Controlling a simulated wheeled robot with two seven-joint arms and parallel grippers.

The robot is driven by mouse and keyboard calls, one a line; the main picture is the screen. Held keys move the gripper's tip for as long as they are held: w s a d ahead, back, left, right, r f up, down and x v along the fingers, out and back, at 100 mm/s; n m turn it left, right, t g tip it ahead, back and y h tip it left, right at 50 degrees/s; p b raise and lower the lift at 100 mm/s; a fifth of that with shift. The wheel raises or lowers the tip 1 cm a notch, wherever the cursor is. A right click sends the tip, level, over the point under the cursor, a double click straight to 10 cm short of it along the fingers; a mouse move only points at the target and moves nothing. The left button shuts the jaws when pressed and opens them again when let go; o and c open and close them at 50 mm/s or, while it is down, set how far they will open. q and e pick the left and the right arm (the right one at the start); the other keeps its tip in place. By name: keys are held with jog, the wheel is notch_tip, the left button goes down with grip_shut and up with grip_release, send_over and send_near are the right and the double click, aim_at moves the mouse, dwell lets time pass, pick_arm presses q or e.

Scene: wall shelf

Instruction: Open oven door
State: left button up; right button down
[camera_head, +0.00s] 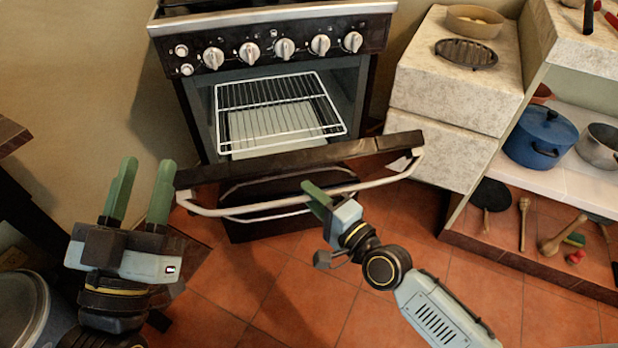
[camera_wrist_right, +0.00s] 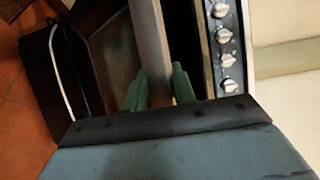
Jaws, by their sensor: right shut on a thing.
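A pale metal handle (camera_head: 265,205) runs along the door's front. My right gripper (camera_head: 316,192) is at the middle of the handle and shut on it. In the right wrist view my right gripper (camera_wrist_right: 159,90) has its green fingers on both sides of a bar; part of the grip is hidden by the gripper body. My left gripper (camera_head: 143,175) is open and empty, left of the door.
Control knobs (camera_head: 284,48) line the oven front. A stone counter block (camera_head: 450,95) stands right of the oven. A shelf with a blue pot (camera_head: 540,136) and a grey pot (camera_head: 601,145) is further right. The tiled floor in front of the door is mostly clear.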

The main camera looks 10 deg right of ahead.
pick_arm(q)
jog(key=shift+s+r+t, duration=0.25)
jog(key=shift+r+t, duration=0.15)
jog(key=shift+t, duration=0.1)
jog(key=shift+c, duration=0.3)
